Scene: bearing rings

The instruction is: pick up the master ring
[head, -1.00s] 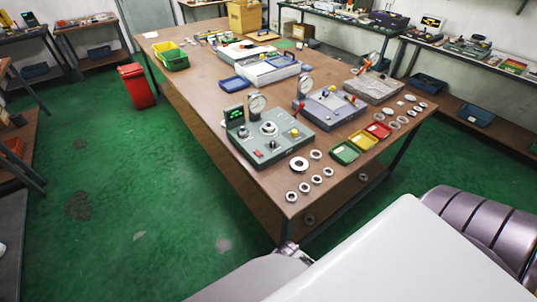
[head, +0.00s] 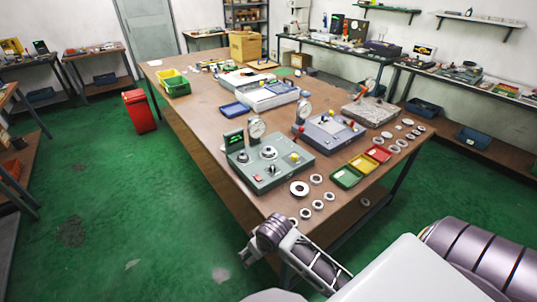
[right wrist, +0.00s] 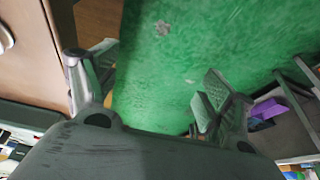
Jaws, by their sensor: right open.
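Several metal rings lie on the near corner of the brown table (head: 225,165). The largest is a pale ring with a dark hole (head: 299,188); smaller rings (head: 317,204) lie beside it. No label shows which one is the master ring. Another ring-like part (head: 268,152) sits on the green gauge fixture (head: 285,172). My right gripper (head: 249,254) is at the table's near corner, apart from the rings. In the right wrist view its fingers (right wrist: 150,85) are spread, with only green floor between them. My left gripper is not in view.
Green, yellow and red trays (head: 361,167) stand right of the green fixture. A blue-grey gauge fixture (head: 330,132) and a grey stone plate (head: 370,111) are behind. A red bin (head: 139,111) stands on the floor at left. The floor left of the table is mostly clear.

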